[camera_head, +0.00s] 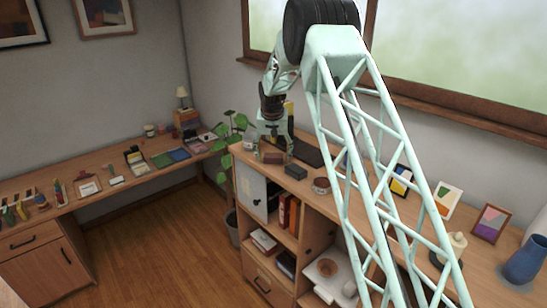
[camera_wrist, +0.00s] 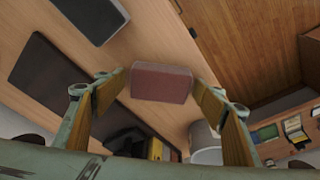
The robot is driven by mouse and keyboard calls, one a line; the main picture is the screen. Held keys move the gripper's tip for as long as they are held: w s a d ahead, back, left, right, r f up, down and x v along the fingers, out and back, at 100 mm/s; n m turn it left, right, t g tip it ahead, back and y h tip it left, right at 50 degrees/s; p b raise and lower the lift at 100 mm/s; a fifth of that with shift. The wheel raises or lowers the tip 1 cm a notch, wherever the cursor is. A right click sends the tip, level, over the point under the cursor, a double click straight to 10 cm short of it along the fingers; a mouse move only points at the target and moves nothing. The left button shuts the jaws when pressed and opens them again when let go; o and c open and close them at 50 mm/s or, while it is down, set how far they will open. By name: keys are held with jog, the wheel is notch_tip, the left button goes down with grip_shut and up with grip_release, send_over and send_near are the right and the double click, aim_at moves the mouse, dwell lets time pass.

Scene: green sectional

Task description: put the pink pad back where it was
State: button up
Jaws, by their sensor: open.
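The pink pad, a dull pink-brown block, (camera_wrist: 161,83) lies on the wooden top of the shelf unit, between and just beyond my fingertips in the wrist view. It also shows in the head view (camera_head: 273,157), near the far left end of that top. My gripper (camera_wrist: 159,78) is open, one finger on either side of the pad, with nothing held. In the head view my gripper (camera_head: 272,140) hangs just above the pad. I cannot tell whether the fingers touch it.
A dark grey block (camera_head: 296,171) lies right of the pad, and a dark flat mat (camera_wrist: 58,75) lies behind it. A round tin (camera_head: 321,186) stands farther right. A potted plant (camera_head: 229,140) stands left of the unit. A long desk (camera_head: 103,188) with many small items runs along the left wall.

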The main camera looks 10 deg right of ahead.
jog(key=shift+r, duration=0.2)
jog(key=b+v, duration=0.1)
jog(key=v, duration=1.1)
jog(key=shift+w, duration=0.1)
dwell(0.3)
dwell(0.4)
